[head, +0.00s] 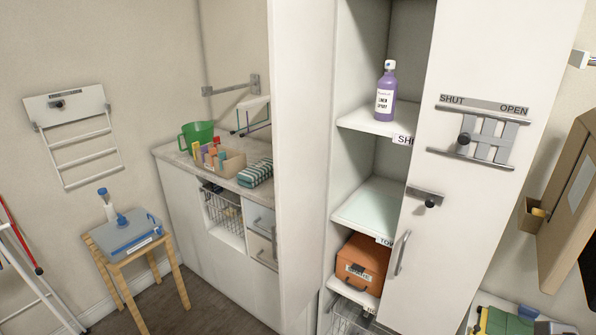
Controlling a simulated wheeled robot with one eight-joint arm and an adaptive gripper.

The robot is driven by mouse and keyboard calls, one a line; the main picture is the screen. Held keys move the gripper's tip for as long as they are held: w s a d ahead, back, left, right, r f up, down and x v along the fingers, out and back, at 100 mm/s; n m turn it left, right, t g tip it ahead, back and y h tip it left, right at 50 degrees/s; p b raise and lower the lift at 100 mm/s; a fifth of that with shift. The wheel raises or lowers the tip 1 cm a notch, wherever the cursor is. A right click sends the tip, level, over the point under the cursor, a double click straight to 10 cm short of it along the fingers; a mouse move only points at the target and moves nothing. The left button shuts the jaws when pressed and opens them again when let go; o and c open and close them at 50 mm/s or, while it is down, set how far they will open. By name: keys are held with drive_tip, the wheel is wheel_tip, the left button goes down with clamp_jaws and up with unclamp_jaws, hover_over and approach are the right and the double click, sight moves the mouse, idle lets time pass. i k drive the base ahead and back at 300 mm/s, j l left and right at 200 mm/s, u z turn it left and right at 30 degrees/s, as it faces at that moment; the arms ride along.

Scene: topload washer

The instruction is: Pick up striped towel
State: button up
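The striped towel (255,173), green and white, lies folded on the right part of the grey countertop (172,152), close to the tall white cabinet's side panel. It sits just right of a tan divided box, with a small gap or contact that I cannot tell apart. My gripper is not in view.
A green jug (196,135) and the tan box (222,162) share the counter; a wall bracket (235,87) hangs above. The tall cabinet's panel (300,150) stands right of the towel. A wooden stool (150,262) with a blue-grey case (127,236) stands left. Dark floor shows before the counter.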

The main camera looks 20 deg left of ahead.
sight(252, 176)
drive_tip(key=i+j+z, duration=0.1)
drive_tip(key=j+z, duration=0.15)
drive_tip(key=j, duration=1.35)
drive_tip(key=k+j+z, duration=0.1)
drive_tip(key=j+z, duration=0.2)
drive_tip(key=j, duration=1.25)
